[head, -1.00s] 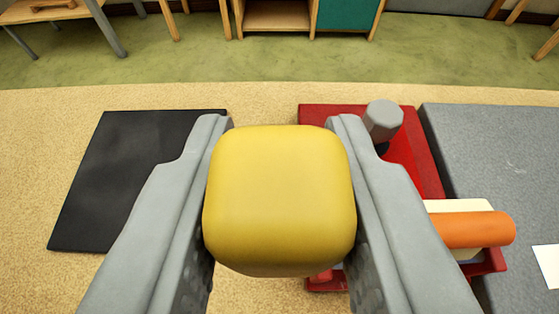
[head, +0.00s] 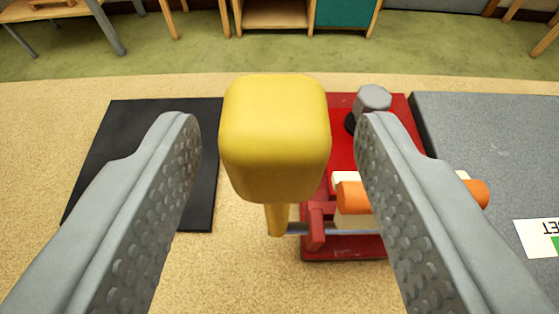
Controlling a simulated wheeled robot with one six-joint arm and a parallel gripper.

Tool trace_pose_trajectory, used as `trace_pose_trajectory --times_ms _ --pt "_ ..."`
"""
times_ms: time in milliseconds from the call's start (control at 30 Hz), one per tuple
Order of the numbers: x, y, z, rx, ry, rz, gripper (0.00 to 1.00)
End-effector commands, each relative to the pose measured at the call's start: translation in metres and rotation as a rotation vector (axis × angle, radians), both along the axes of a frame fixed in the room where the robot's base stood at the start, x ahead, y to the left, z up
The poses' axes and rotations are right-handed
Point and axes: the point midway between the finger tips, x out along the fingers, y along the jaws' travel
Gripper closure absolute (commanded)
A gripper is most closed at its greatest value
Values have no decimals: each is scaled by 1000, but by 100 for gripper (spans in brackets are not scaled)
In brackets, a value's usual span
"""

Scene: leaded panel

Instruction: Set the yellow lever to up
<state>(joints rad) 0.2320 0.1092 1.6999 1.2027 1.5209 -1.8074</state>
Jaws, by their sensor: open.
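The yellow lever (head: 275,135) shows in the head view as a large rounded block on a narrow yellow stem, its knob toward the camera. The stem meets a grey rod at the left side of a red base (head: 340,248). My gripper (head: 278,135) is open, with one grey finger on each side of the knob.
On the red base are a grey knob (head: 372,98) and orange and cream cylinder parts (head: 352,198). A black mat (head: 130,150) lies at the left. A grey panel (head: 490,140) with a white label (head: 540,240) lies at the right. Tan floor surrounds them.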

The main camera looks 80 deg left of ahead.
Motion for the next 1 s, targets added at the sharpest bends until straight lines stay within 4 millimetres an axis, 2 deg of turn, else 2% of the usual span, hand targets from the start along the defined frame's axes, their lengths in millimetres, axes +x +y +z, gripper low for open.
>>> trace_pose_trajectory --times_ms 600,800,1000 --pt "-21 -111 43 0 1 -4 51" --pt "-26 -133 51 0 1 -2 51" --pt "-27 -141 54 0 1 -3 51"
